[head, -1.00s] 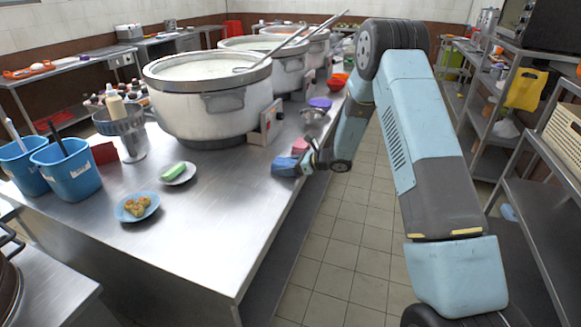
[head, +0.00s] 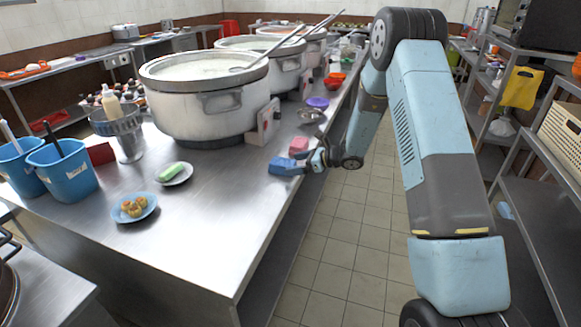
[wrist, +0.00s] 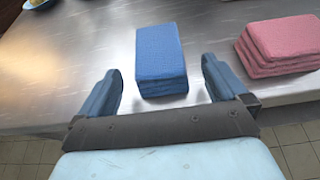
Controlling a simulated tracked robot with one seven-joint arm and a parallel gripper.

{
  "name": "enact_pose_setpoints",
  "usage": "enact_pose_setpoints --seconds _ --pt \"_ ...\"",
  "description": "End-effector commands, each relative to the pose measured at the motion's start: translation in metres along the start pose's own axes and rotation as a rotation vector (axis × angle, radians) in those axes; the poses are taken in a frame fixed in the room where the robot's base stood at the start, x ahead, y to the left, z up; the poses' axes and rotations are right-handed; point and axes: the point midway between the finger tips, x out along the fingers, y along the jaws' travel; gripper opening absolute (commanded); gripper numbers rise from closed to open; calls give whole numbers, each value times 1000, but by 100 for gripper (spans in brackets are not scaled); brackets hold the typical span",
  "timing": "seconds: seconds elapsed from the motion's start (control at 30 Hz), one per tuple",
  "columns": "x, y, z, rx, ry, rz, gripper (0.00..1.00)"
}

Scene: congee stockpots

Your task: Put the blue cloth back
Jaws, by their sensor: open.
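The blue cloth (wrist: 161,57) is a folded stack lying on the steel table near its edge. In the wrist view it sits ahead of and between the fingers of my gripper (wrist: 163,88), which is open and empty. In the head view the blue cloth (head: 285,167) lies at the table's right edge, just left of my gripper (head: 314,160). A folded pink cloth stack (wrist: 281,44) lies to the right of the blue one in the wrist view. The pink cloth (head: 299,146) also shows just behind it in the head view.
Large stockpots (head: 207,103) stand along the table behind the cloths, with an upright card holder (head: 264,122) by the nearest one. A plate with a green block (head: 174,173) and a plate of food (head: 133,208) are to the left. Bare steel lies between. Shelving stands right.

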Motion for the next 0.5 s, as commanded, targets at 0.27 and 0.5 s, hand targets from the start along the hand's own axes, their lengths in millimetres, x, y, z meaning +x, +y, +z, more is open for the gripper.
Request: enact_pose_setpoints --seconds 0.27,0.5 --pt "-50 0 0 0 0 -1 100" --pt "-69 0 1 -1 0 0 100"
